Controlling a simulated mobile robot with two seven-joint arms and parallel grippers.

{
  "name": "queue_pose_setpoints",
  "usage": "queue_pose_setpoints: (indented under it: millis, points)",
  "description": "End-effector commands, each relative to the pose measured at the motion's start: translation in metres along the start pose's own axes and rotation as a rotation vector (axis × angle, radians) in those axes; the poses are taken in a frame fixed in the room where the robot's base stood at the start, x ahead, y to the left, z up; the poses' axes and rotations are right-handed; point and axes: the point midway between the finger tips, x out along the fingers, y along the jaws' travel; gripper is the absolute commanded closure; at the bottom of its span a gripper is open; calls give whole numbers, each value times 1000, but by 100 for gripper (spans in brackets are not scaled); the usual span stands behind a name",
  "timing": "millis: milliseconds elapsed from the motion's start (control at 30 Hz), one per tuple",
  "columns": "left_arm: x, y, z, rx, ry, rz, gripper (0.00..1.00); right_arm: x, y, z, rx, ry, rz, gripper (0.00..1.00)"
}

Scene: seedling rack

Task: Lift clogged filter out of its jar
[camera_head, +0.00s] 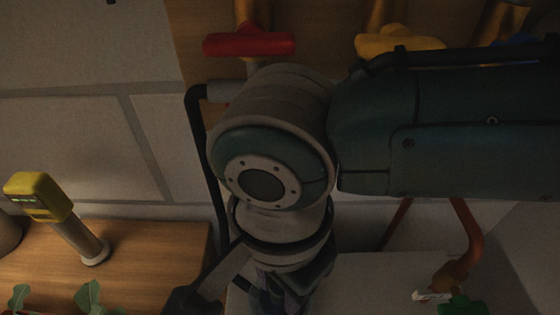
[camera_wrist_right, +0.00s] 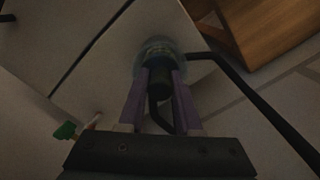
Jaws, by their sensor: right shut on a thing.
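My right gripper (camera_wrist_right: 160,80) is shut on the dark cylindrical filter (camera_wrist_right: 160,90), which shows between its two purple fingers in the right wrist view. A clear, greenish jar (camera_wrist_right: 155,45) shows just beyond the fingertips. The view is dim, and I cannot tell how much of the filter is inside the jar. In the head view my right wrist points down, and the gripper (camera_head: 280,292) is mostly cut off at the bottom edge. The jar and filter cannot be made out there. My left gripper is not in view.
A black hose (camera_wrist_right: 250,95) runs close by the jar. Red (camera_head: 248,44) and yellow (camera_head: 400,43) valve handles are on the wooden panel behind. A yellow handheld meter (camera_head: 40,195) stands on the wooden bench (camera_head: 150,255) at left, with seedlings in front. A green-handled tap (camera_head: 462,304) is at lower right.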

Motion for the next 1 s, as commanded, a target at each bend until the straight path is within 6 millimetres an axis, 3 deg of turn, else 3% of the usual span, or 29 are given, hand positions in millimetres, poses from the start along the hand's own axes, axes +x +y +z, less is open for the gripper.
queue_pose_setpoints:
  millis: [33, 233, 1000]
  points:
    - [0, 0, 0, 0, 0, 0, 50, 0, 0, 0, 0, 0, 0, 78]
    - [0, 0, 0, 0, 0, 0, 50, 0, 0, 0, 0, 0, 0, 100]
    - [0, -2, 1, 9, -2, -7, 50, 0, 0, 0, 0, 0, 0, 100]
